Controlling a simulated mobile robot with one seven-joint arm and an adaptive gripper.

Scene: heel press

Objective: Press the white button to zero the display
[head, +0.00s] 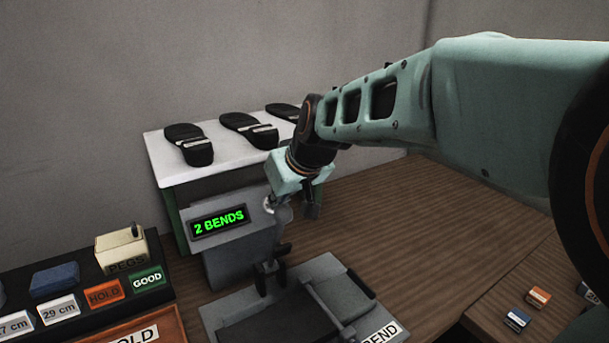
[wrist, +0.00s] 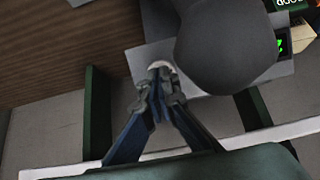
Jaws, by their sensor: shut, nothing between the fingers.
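The grey device (head: 241,255) has a lit display (head: 219,222) that reads "2 BENDS" in green. The white button (head: 268,204) is at the right of the display, on the device's upper right edge, and is partly covered by my gripper. In the wrist view the white button (wrist: 158,65) shows as a pale rim just beyond my fingertips. My gripper (wrist: 161,76) is shut and empty, with its tips right at the button. I cannot tell whether they touch it. Part of the display (wrist: 281,46) also shows there, beside a large grey rounded shape.
A white-topped stand (head: 170,167) with several black soles is behind the device. A flat press bed (head: 295,310) lies in front. A rack with a peg box (head: 121,254) and labelled blocks is at left. Small coloured blocks (head: 538,297) lie at right; the wooden table between is clear.

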